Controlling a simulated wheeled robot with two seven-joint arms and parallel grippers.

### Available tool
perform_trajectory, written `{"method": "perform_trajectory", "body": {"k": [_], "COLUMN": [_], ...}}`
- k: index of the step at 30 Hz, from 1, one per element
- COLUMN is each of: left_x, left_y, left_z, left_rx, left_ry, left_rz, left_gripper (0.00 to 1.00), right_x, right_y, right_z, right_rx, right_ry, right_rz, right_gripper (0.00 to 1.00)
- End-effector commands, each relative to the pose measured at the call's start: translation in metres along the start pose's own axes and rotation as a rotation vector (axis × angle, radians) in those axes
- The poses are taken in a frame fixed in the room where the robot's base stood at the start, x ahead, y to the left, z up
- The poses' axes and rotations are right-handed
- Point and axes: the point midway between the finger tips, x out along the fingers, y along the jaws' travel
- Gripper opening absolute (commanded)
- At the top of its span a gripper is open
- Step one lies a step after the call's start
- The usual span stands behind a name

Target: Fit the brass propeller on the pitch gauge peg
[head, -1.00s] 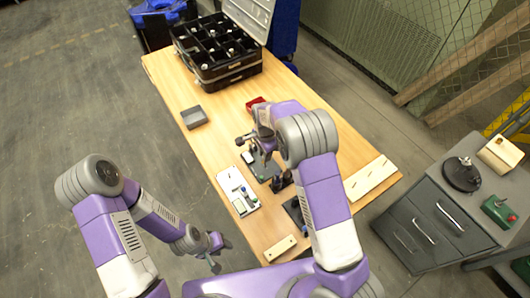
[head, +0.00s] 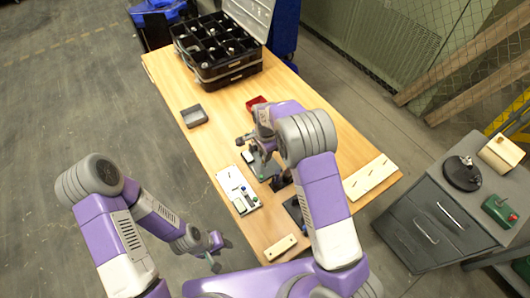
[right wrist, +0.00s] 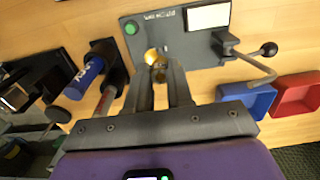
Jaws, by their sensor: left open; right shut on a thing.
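My right gripper (right wrist: 160,85) is shut on the brass propeller (right wrist: 152,57), a small golden piece showing at the fingertips in the right wrist view. The fingers hide much of it. The fingertips overlap the near edge of the grey pitch gauge plate (right wrist: 185,42), which has a green button and a white panel. The peg cannot be made out, nor whether the propeller touches it. In the head view my right gripper (head: 262,156) is low over the middle of the table. My left gripper (head: 214,252) is open and empty, off the table's left side.
A clamp with a crank handle (right wrist: 250,62) stands at the plate's right edge. A blue cylinder (right wrist: 84,77) is on the left. A black compartment case (head: 215,50) stands at the table's far end.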

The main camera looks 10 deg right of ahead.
Motion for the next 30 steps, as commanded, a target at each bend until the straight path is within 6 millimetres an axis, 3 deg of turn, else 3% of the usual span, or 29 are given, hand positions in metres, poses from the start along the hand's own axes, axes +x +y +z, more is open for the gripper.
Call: {"method": "perform_trajectory", "body": {"k": [30], "left_x": [0.010], "left_y": [-0.004], "left_z": [-0.001], "left_rx": [0.000], "left_ry": [0.000], "left_rz": [0.000], "left_gripper": [0.43], "right_x": [0.018], "right_y": [0.000], "right_z": [0.000], "right_rx": [0.000], "right_ry": [0.000], "right_rz": [0.000], "right_gripper": [0.00]}}
